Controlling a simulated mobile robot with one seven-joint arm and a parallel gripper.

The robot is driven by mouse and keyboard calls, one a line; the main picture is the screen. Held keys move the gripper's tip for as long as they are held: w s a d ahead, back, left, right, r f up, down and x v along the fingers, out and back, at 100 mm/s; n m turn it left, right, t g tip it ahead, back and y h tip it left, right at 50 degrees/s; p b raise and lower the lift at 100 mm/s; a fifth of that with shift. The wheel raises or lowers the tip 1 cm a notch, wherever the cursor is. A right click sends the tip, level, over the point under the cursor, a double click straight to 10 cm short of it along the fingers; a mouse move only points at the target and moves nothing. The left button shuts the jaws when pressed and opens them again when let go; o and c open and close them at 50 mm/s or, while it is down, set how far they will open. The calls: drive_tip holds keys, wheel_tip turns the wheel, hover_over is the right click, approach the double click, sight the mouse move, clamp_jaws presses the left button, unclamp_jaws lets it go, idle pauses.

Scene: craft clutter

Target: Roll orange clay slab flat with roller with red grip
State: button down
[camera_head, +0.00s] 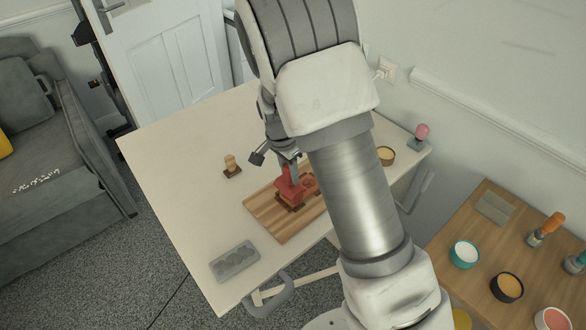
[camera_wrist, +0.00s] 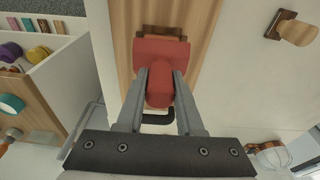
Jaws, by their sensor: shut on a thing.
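My gripper (camera_head: 289,170) is over the striped wooden board (camera_head: 265,228), shut on the red grip (camera_head: 288,188) of the roller. In the wrist view my gripper (camera_wrist: 159,78) has a finger on each side of the red grip (camera_wrist: 159,92), with a wider red part (camera_wrist: 160,50) beyond the fingertips. Brown pieces show under and beside the red part, at the board. A reddish-orange patch (camera_head: 309,184) on the board, right of the grip, may be the clay slab; my arm hides part of that area. I cannot tell whether the roller touches it.
A grey moulded tray (camera_head: 234,261) lies near the table's front edge. A wooden-handled stamp (camera_head: 232,165) stands left of the board. A yellow-filled bowl (camera_head: 387,155) and a pink-topped tool (camera_head: 422,132) are at the right. The table's left half (camera_head: 170,160) is largely clear.

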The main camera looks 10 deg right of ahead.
drive_tip(key=shift+s+a, duration=0.1)
drive_tip(key=shift+a, duration=0.1)
drive_tip(key=shift+s+a, duration=0.2)
drive_tip(key=shift+a, duration=0.1)
idle(0.4)
drive_tip(key=shift+s+a, duration=0.25)
drive_tip(key=shift+a, duration=0.05)
drive_tip(key=shift+p, duration=0.3)
wheel_tip(320, 180, up, 7)
drive_tip(key=p, duration=0.5)
drive_tip(key=shift+f, duration=0.15)
idle(0.4)
